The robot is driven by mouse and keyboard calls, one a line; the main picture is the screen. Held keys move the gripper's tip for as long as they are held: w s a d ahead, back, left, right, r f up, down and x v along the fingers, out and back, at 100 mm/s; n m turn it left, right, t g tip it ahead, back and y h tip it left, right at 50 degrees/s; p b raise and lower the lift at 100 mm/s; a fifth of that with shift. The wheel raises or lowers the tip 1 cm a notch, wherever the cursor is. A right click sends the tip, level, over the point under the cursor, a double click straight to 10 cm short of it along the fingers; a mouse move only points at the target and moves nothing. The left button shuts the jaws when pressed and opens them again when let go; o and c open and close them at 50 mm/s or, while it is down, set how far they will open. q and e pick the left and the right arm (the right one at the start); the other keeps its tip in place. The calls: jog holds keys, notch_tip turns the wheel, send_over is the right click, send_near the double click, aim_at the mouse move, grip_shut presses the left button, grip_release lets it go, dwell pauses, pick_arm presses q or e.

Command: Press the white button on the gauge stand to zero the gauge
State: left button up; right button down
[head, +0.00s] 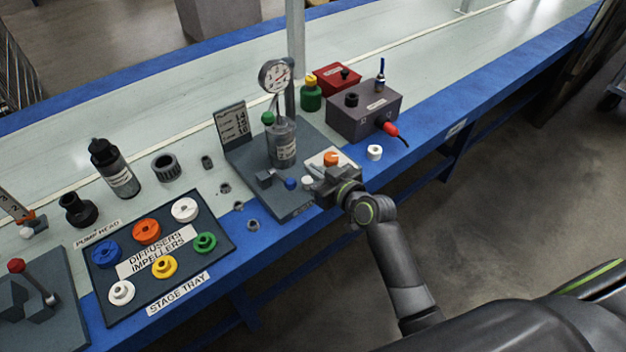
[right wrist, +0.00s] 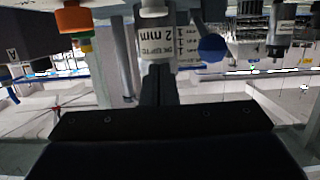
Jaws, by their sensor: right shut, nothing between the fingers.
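The gauge stand (head: 240,155) is a dark grey base with an upright plate. A round gauge (head: 275,76) with a white face is on a post above a grey bottle (head: 282,143). A small white button (head: 307,182) shows at the stand's front edge, right of a blue knob (head: 291,184). My right gripper (head: 318,183) is shut and empty, low at the front right of the stand, close beside the white button. I cannot tell whether they touch. In the right wrist view the closed fingers (right wrist: 157,90) point at the stand. My left gripper is not in view.
An orange knob (head: 330,158) sits on a pale plate just behind my right gripper. A grey box (head: 365,115) with a red plug and a white ring (head: 375,152) are to the right. The stage tray (head: 222,246) with coloured parts lies to the left.

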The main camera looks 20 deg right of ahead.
aim_at(307, 183)
jog(key=f, duration=0.1)
jog(key=w+f+b, duration=0.1)
jog(key=f, duration=0.1)
jog(key=shift+a+f, duration=0.15)
jog(key=shift+f, duration=0.45)
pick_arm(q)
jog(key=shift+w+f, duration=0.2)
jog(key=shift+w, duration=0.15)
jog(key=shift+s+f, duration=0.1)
pick_arm(e)
jog(key=shift+f, duration=0.1)
